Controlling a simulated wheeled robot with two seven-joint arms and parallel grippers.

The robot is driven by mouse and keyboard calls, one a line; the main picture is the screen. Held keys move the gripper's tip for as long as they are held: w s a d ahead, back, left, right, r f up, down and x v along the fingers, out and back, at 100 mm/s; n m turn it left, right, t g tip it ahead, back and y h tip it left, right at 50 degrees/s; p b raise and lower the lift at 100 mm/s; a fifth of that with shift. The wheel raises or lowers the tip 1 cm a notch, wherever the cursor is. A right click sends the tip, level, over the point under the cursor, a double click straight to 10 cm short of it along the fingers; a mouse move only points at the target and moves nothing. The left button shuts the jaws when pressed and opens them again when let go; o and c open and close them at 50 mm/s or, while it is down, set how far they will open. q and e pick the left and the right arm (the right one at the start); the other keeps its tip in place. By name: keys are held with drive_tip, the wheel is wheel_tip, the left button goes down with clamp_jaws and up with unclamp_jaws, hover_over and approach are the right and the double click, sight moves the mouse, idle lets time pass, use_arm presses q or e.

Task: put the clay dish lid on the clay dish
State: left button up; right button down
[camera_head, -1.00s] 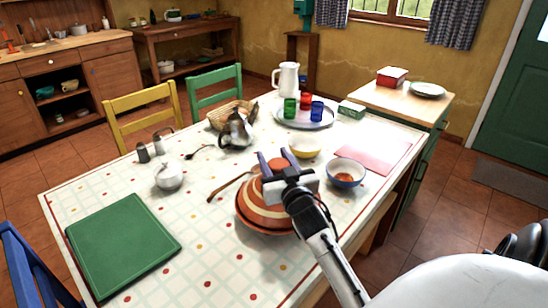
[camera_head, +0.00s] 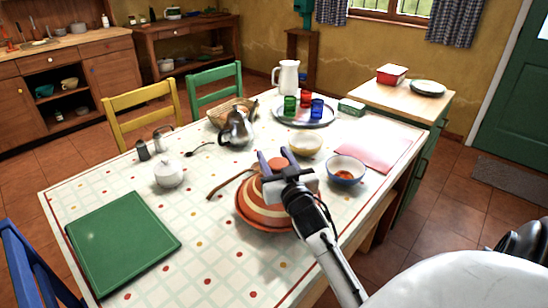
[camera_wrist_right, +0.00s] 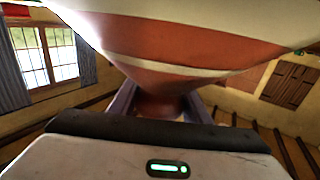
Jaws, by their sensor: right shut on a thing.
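The clay dish lid (camera_head: 262,190) is a terracotta cone with cream stripes, left of the table's right edge. My right gripper (camera_head: 277,156) is shut on its knob from above; the wrist view shows the striped lid (camera_wrist_right: 180,45) with its narrow end between the fingers (camera_wrist_right: 160,105). The clay dish (camera_head: 263,228) shows as a reddish-brown rim directly under the lid. I cannot tell whether the lid touches the dish all round. My left gripper is not in view.
A wooden spoon (camera_head: 228,185) lies left of the dish. A blue bowl (camera_head: 345,176) and a pale bowl (camera_head: 305,148) stand close to the right. A white sugar pot (camera_head: 169,175) and green board (camera_head: 122,243) are at the left. The table front is clear.

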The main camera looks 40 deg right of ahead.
drive_tip(key=shift+r, duration=0.2)
drive_tip(key=c, duration=0.9)
unclamp_jaws()
drive_tip(key=shift+f, duration=0.1)
drive_tip(key=shift+f, duration=0.2)
drive_tip(key=shift+s+a, duration=0.15)
drive_tip(key=shift+s, duration=0.15)
drive_tip(key=v, duration=0.6)
drive_tip(key=shift+s+r, duration=0.1)
drive_tip(key=shift+r, duration=0.05)
drive_tip(key=shift+s+a, duration=0.2)
drive_tip(key=shift+s, duration=0.1)
drive_tip(key=shift+r, duration=0.15)
